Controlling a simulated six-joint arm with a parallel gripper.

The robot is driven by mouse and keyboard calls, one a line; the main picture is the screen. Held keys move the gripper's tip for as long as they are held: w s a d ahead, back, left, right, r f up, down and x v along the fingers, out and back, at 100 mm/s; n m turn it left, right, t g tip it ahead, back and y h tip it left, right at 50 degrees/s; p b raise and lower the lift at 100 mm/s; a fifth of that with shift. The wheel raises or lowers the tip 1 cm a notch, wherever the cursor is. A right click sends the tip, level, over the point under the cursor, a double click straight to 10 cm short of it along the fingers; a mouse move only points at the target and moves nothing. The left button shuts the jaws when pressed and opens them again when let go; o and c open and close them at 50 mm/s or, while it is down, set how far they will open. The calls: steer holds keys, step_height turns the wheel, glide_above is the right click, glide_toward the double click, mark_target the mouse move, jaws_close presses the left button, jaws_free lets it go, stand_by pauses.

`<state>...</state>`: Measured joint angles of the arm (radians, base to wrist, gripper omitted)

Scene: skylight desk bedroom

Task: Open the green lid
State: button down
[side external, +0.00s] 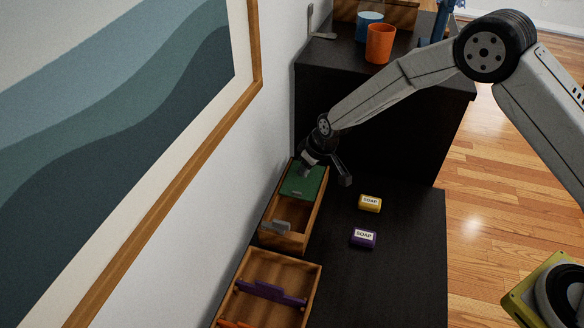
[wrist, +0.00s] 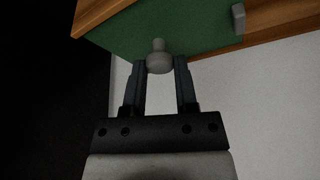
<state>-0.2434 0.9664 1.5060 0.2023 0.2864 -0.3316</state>
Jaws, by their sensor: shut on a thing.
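The green lid (side external: 302,181) covers the far part of a long wooden box (side external: 314,219) against the wall; the near end of the box is uncovered. In the wrist view the lid (wrist: 190,38) fills the top, with a grey knob (wrist: 158,61) on it and a second small grey piece near its edge. My gripper (side external: 308,168) is at the far end of the lid. In the wrist view my gripper (wrist: 160,66) has its fingers on either side of the knob, shut on it. The side view hides the exact finger contact.
A grey object (side external: 275,226) sits in the box's near end. An open wooden box (side external: 284,256) with a purple divider stands nearer. A yellow soap (side external: 370,203) and a purple soap (side external: 363,238) lie to the right. A raised black surface behind holds an orange cup (side external: 380,44) and a blue cup (side external: 368,21).

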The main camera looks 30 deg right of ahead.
mark_target(316, 182)
steer(key=shift+w+d, duration=0.1)
steer(key=shift+w, duration=0.05)
steer(key=shift+c, duration=2)
jaws_free()
steer(key=shift+r, duration=0.15)
steer(key=v, duration=0.7)
steer(key=shift+s+r, duration=0.2)
steer(key=shift+r, duration=0.05)
